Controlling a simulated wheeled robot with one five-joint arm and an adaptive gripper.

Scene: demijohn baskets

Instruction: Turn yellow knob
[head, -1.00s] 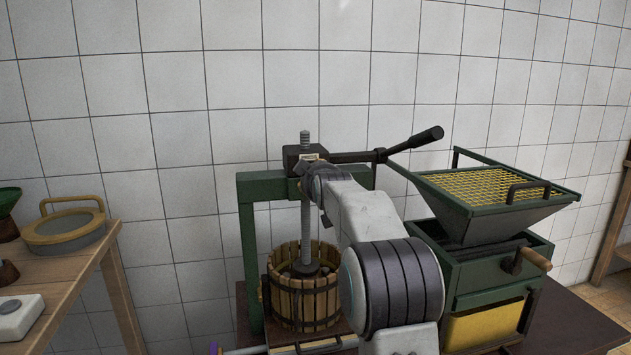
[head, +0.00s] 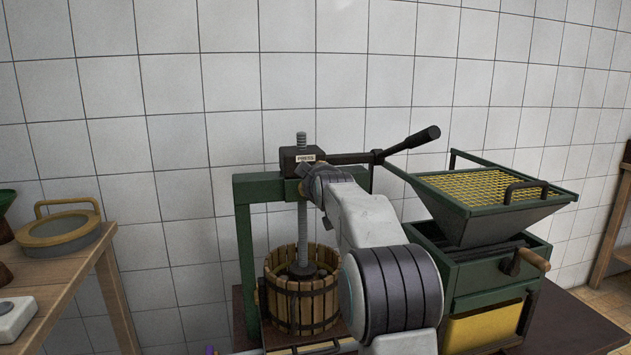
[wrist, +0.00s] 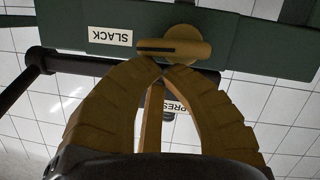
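In the wrist view a yellow-brown knob (wrist: 190,47) with a dark line along its bar sits on a green beam, beside an upside-down SLACK label (wrist: 109,36). Its bar lies roughly level in the picture. My gripper (wrist: 162,69) has its two ribbed brown fingers brought together at the tips, just below the knob in that view. I see nothing held between them. Whether the tips touch the knob I cannot tell.
The press has a black lever (head: 410,140) reaching right and a slatted wooden basket (head: 290,303) below. A green crusher (head: 470,215) with a yellow grille and a crank stands close on the right. A wooden table (head: 75,262) with a round sieve (head: 60,229) is at left.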

